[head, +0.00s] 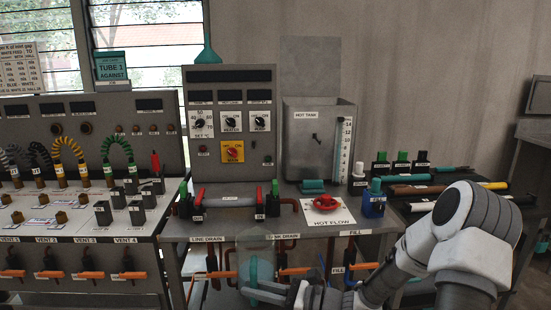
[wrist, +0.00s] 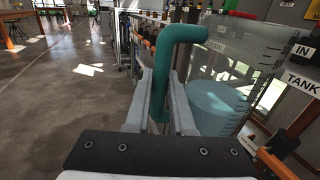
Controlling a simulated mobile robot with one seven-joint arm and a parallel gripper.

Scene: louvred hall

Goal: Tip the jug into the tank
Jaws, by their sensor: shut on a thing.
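The clear jug (head: 268,262) with a teal handle is low in front of the bench in the head view, partly hidden by my gripper. In the wrist view my gripper (wrist: 162,82) is shut on the teal handle (wrist: 181,58). The jug body (wrist: 235,85) is to the right of the fingers, with pale blue liquid (wrist: 215,104) in its lower part. The jug looks roughly upright. The grey tank labelled HOT TANK (head: 297,150) stands on the bench, above and right of the jug, with a level scale on its front. Its inside is hidden.
A red HOT FLOW valve wheel (head: 325,201) and a blue FILL block (head: 373,204) sit in front of the tank. Pipes and orange-handled drain valves are below the bench edge. A control panel (head: 231,120) stands left of the tank. Open floor (wrist: 60,110) shows at left.

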